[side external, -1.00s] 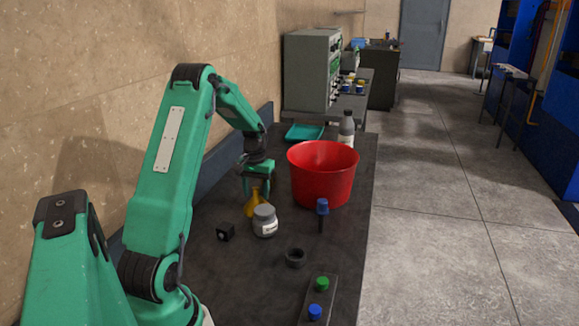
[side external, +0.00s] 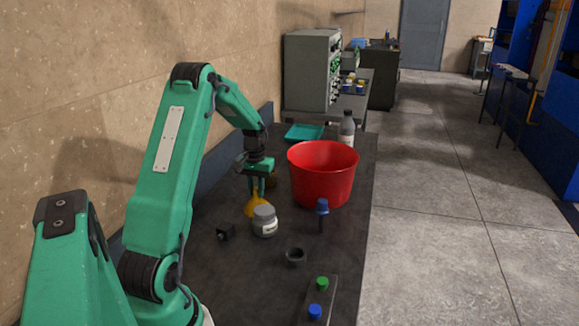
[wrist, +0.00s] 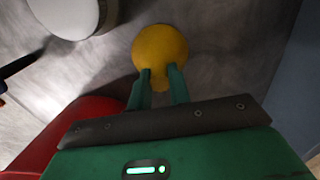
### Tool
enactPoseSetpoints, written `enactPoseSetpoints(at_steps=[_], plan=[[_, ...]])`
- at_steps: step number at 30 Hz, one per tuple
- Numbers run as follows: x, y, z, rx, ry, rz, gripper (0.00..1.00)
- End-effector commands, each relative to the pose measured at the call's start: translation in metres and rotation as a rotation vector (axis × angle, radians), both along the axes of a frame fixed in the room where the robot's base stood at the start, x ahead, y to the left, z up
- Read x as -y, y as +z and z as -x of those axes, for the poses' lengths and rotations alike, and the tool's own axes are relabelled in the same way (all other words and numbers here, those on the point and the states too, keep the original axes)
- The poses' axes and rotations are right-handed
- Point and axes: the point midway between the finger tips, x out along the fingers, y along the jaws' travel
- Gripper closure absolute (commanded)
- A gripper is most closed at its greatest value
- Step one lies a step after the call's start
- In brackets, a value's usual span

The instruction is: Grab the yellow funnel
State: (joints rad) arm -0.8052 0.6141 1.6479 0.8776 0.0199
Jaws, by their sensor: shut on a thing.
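The yellow funnel (side external: 256,206) stands on the dark table, just behind and left of the grey-lidded jar (side external: 265,221). My gripper (side external: 258,191) points down over the funnel, with its fingers at the funnel's narrow upper end. In the wrist view, the two green fingers (wrist: 159,85) are closed around the stem of the funnel (wrist: 160,48). The funnel's wide part faces the table. I cannot tell whether its rim touches the table. The jar partly hides the funnel's lower edge in the side view.
A red bucket (side external: 323,180) stands right of my gripper. A blue-capped object (side external: 322,214), a black ring (side external: 295,256) and a small black block (side external: 226,232) are nearby. A teal tray (side external: 304,132) and a grey bottle (side external: 347,128) are farther back. The wall borders the left.

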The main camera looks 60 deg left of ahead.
Motion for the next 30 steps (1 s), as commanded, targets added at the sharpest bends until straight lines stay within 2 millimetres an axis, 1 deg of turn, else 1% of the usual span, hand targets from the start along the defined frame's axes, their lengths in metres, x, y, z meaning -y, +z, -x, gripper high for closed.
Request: enactPoseSetpoints(at_steps=[5,9,24,30], plan=[[0.000,0.015,0.000,-0.001,0.000,0.001,1.00],[0.000,0.036,0.000,0.000,0.000,0.000,1.00],[0.083,0.087,-0.023,0.000,-0.004,0.000,1.00],[0.104,0.100,-0.028,-0.001,-0.002,0.001,1.00]])
